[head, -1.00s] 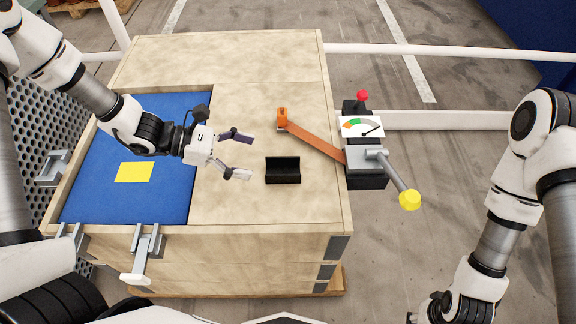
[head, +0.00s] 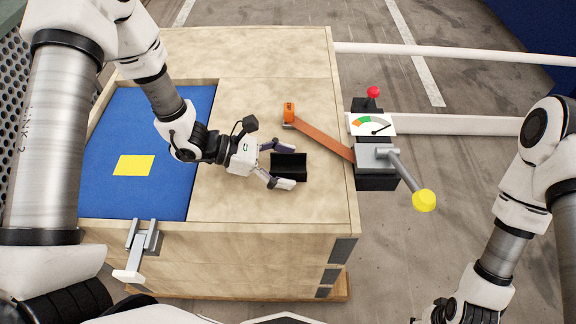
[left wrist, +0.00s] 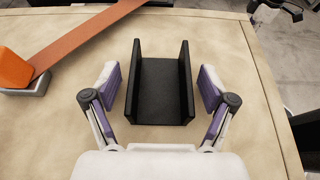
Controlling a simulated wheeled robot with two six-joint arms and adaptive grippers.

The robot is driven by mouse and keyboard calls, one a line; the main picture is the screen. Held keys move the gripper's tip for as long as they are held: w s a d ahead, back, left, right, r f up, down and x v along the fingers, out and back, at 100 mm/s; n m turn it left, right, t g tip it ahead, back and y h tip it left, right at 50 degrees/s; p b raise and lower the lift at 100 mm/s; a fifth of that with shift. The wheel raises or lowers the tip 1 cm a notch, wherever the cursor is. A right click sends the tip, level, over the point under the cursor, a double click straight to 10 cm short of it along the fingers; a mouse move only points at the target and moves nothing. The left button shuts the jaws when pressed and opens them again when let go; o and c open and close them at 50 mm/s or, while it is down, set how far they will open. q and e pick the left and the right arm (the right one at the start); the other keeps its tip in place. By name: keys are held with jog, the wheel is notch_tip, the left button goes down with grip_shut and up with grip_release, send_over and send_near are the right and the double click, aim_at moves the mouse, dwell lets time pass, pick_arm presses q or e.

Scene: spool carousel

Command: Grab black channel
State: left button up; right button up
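The black channel (head: 289,168) lies on the bare wooden top, right of the blue area in the head view. In the left wrist view the channel (left wrist: 161,88) is a U-shaped trough with two upright side walls and a flat floor. My left gripper (head: 277,165) is open, with its fingers on either side of the channel's near end. In the left wrist view the fingertips (left wrist: 160,82) stand apart from the walls, with a gap on each side. My right arm comes in at the right; its gripper (head: 462,310) is partly cut off at the bottom edge.
An orange strap (head: 322,140) runs from an orange block (head: 289,112) to a grey clamp (head: 377,158) with a yellow-knobbed lever (head: 424,200). A gauge (head: 372,124) stands behind. A blue recess (head: 150,190) with a yellow patch (head: 134,165) is at left.

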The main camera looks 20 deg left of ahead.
pick_arm(q)
jog(key=c, duration=0.9)
